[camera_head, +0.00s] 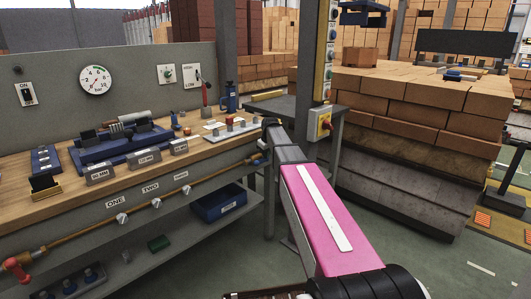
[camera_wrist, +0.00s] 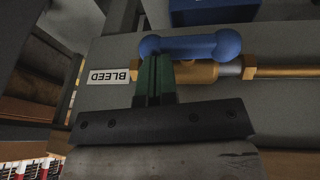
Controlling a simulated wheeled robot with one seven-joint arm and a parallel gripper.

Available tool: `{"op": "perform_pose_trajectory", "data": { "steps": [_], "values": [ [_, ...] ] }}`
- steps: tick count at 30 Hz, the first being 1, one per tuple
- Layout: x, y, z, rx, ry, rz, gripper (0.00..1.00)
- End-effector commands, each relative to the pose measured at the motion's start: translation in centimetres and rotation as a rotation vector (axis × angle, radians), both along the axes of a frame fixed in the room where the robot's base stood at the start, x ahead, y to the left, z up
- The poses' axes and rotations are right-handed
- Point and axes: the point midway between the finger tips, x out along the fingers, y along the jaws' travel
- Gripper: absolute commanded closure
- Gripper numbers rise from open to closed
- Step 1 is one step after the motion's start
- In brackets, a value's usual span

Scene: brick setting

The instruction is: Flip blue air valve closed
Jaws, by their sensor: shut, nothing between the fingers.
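The blue air valve (camera_wrist: 205,44) has a rounded blue handle lying parallel to the brass pipe (camera_wrist: 285,72) in the wrist view. Its brass body (camera_wrist: 195,72) sits just below the handle in the picture. A "BLEED" label (camera_wrist: 108,76), upside down, is beside it. In the head view the valve (camera_head: 258,162) is small, at the right end of the bench's front pipe. My gripper (camera_wrist: 156,66) is shut and empty, its green fingertips at the handle's left half. I cannot tell whether they touch the handle. My arm partly hides this area in the head view.
A wooden-topped bench (camera_head: 60,203) carries blue fixtures and small labelled blocks. The pipe runs along its front, with a red valve (camera_head: 18,265) at the left end. A blue bin (camera_head: 218,205) is on the lower shelf. A brick stack (camera_head: 420,110) stands at right.

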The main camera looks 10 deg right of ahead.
Motion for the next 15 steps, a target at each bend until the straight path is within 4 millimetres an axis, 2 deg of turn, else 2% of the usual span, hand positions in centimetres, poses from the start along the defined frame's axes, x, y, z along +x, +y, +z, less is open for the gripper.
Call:
{"op": "perform_pose_trajectory", "data": {
  "steps": [15],
  "values": [
    [0.20, -0.21, -0.11, 0.041, 0.030, 0.000, 1.00]
  ]
}}
